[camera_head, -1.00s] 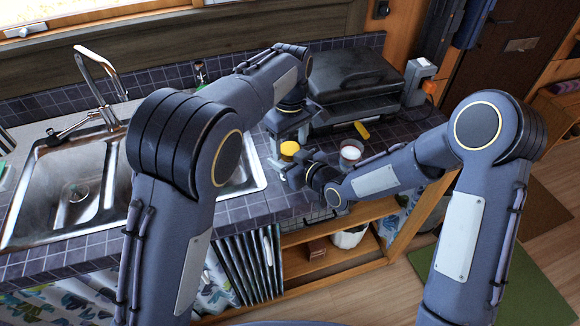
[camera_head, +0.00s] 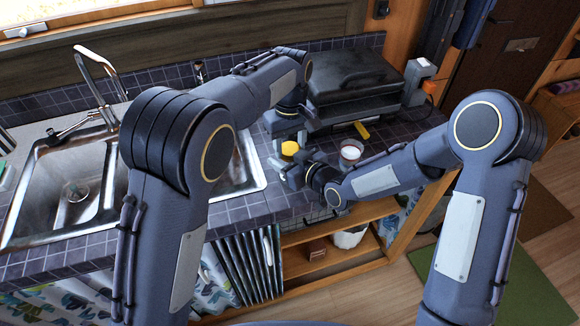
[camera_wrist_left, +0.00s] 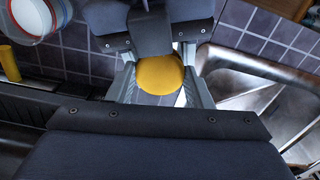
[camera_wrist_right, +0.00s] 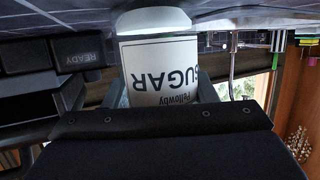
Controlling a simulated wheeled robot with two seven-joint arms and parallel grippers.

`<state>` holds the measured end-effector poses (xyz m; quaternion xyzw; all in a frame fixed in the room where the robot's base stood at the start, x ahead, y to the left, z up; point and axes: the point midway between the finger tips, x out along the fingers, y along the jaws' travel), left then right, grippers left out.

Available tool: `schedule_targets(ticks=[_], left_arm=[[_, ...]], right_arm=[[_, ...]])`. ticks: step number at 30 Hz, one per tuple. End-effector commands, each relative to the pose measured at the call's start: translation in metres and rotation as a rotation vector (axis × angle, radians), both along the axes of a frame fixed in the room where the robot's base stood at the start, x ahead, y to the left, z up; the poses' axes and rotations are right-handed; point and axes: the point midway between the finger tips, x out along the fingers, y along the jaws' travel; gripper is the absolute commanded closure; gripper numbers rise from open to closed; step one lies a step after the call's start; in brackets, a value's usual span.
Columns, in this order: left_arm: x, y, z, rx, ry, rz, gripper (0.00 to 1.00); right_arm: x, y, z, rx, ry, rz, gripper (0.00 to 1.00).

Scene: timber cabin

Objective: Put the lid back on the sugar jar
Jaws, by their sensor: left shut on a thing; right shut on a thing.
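The yellow lid (camera_head: 289,147) is a round disc between the fingers of my left gripper (camera_head: 287,141). In the left wrist view, the lid (camera_wrist_left: 160,75) sits level between both fingers (camera_wrist_left: 160,88). My right gripper (camera_wrist_right: 160,95) is shut on the white sugar jar (camera_wrist_right: 158,72), whose "SUGAR" label reads upside down in the right wrist view. The jar's base is at or near the counter. The lid is at the place where the right gripper (camera_head: 283,170) reaches in. The jar's mouth is hidden, so I cannot tell whether the lid touches it.
The steel sink (camera_head: 60,205) lies to the left. The counter's front edge is close to my right gripper.

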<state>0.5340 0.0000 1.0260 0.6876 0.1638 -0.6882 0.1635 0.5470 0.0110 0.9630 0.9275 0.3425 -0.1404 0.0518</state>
Motion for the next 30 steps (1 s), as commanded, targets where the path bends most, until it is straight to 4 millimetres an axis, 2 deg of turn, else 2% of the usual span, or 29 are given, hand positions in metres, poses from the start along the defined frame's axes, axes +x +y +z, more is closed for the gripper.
schedule_targets(ticks=[3,6,15,16,20,27,30], left_arm=[[0.0,0.0,0.0,-0.003,0.001,-0.217,0.81],[0.0,0.0,0.0,-0.002,0.001,-0.324,0.81],[0.0,0.0,0.0,0.0,0.0,-0.349,0.81],[0.0,0.0,0.0,0.0,0.0,-0.349,0.5],[0.0,0.0,0.0,-0.001,0.0,-0.349,0.33],[-0.001,-0.002,0.001,-0.005,-0.001,-0.35,0.32],[0.0,-0.004,0.01,-0.008,-0.005,-0.352,0.32]], right_arm=[[0.0,0.0,0.0,0.001,-0.001,0.0,1.0],[0.0,0.0,0.0,0.001,-0.001,0.0,1.0],[0.0,0.0,0.0,0.0,-0.001,-0.001,1.0],[0.0,0.0,0.0,0.0,-0.001,-0.001,1.0],[0.0,0.0,0.0,0.001,-0.001,0.0,1.0],[-0.001,0.002,0.001,0.0,-0.001,0.004,1.0],[-0.001,0.002,0.0,0.0,-0.001,0.005,1.0]])
